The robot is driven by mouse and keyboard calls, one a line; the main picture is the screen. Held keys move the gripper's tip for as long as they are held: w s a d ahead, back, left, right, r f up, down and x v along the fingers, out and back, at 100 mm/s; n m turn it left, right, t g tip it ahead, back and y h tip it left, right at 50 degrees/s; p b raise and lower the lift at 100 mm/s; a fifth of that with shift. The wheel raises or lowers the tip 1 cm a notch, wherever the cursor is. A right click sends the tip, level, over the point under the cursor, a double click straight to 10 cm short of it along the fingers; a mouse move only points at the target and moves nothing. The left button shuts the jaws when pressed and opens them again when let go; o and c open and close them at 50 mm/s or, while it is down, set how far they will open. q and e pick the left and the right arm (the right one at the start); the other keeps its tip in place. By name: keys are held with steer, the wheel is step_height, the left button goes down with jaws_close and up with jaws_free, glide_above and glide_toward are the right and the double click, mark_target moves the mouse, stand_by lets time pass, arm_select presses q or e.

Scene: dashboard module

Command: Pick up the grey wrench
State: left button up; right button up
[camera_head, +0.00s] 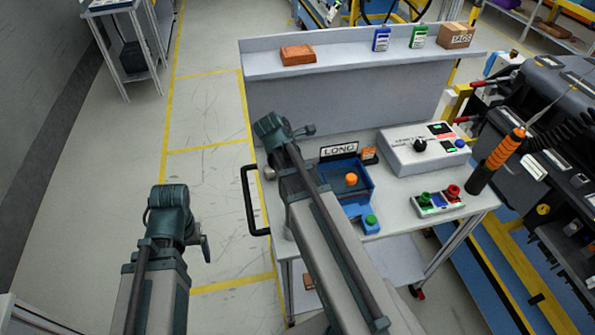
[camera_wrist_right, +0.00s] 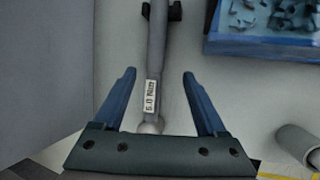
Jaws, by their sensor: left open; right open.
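In the right wrist view, the grey wrench (camera_wrist_right: 156,55) lies lengthwise on a pale surface. It has a white printed label and a rounded near end. My right gripper (camera_wrist_right: 158,85) is open, with its two blue fingers on either side of the wrench and a gap on each side. I cannot tell how far above it they are. In the head view, my right arm covers part of the cart and I cannot make out the wrench. My left gripper (camera_head: 204,247) shows only in small part, left of the cart over the floor, away from the wrench.
A blue tray (camera_wrist_right: 262,46) of small dark parts lies right of the wrench. The cart (camera_head: 398,207) also carries a LONG sign (camera_head: 339,149), a grey control box (camera_head: 422,150) and a button panel (camera_head: 437,203). An orange-handled tool (camera_head: 497,160) stands at right.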

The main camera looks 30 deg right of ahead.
steer(key=shift+w+d+b+x, duration=0.1)
steer(key=shift+w+b+x, duration=0.05)
steer(key=shift+b+x, duration=1.1)
steer(key=shift+w+d+b+x, duration=0.15)
steer(key=shift+b+x, duration=0.75)
steer(key=shift+x, duration=0.5)
steer(key=shift+r, duration=0.25)
steer(key=shift+a, duration=0.1)
jaws_close()
